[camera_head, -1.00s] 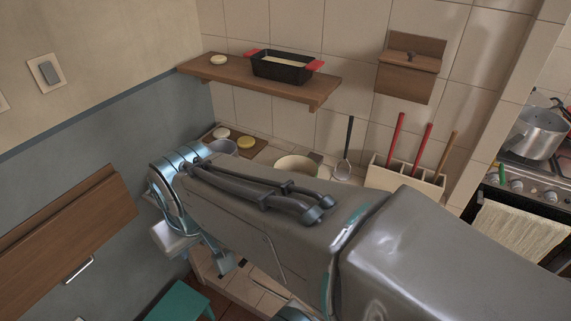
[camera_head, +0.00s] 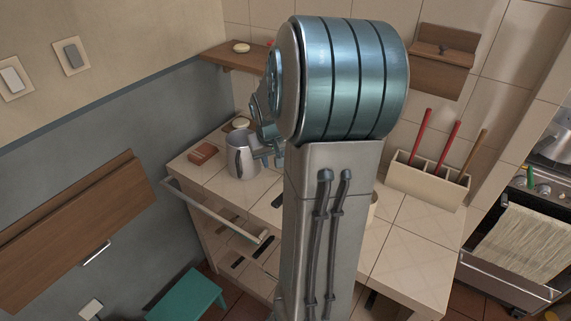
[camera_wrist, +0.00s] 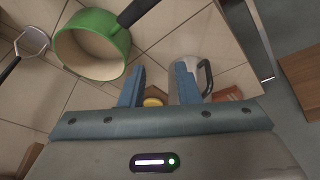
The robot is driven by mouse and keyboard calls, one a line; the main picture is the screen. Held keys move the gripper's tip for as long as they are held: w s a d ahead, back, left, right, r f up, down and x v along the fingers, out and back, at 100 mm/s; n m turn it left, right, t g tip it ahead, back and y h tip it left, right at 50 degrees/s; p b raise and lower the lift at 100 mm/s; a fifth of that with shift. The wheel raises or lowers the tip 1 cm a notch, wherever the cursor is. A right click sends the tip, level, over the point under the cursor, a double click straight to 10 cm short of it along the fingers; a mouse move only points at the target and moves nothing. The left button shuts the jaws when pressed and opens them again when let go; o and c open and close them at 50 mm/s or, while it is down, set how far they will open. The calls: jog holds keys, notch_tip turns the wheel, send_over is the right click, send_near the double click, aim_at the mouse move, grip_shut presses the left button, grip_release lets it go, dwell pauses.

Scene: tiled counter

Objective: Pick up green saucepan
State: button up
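The green saucepan (camera_wrist: 92,46) stands on the tiled counter in the upper left of the wrist view. It has a cream inside and a black handle (camera_wrist: 138,11) pointing to the upper right. My gripper (camera_wrist: 159,80) is open, with its two blue fingers apart and no object held between them. The saucepan is to the left of and beyond the left finger, apart from it. In the head view my arm hides nearly all of the saucepan, and the gripper (camera_head: 268,148) shows partly at the arm's left, close to a metal jug.
The metal jug (camera_head: 242,158) stands near a reddish block (camera_head: 203,153) on the counter's left. A utensil with a dark handle (camera_wrist: 32,42) lies left of the saucepan. A utensil holder (camera_head: 427,184) stands at the right. A wooden shelf (camera_head: 232,56) hangs above. The counter's right front is clear.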

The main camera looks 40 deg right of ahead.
jog(key=d+f+m, duration=0.2)
jog(key=d+f, duration=0.1)
jog(key=d, duration=0.6)
jog(key=shift+t, duration=0.5)
jog(key=x, duration=0.8)
jog(key=shift+f+b, duration=0.3)
jog(key=shift+b, duration=0.1)
jog(key=shift+s+p+x, duration=0.15)
jog(key=shift+x, duration=1.2)
jog(key=shift+s+p+x, duration=0.1)
jog(key=shift+p+x, duration=0.05)
jog(key=shift+x, duration=1.2)
jog(key=shift+d, duration=0.1)
grip_shut()
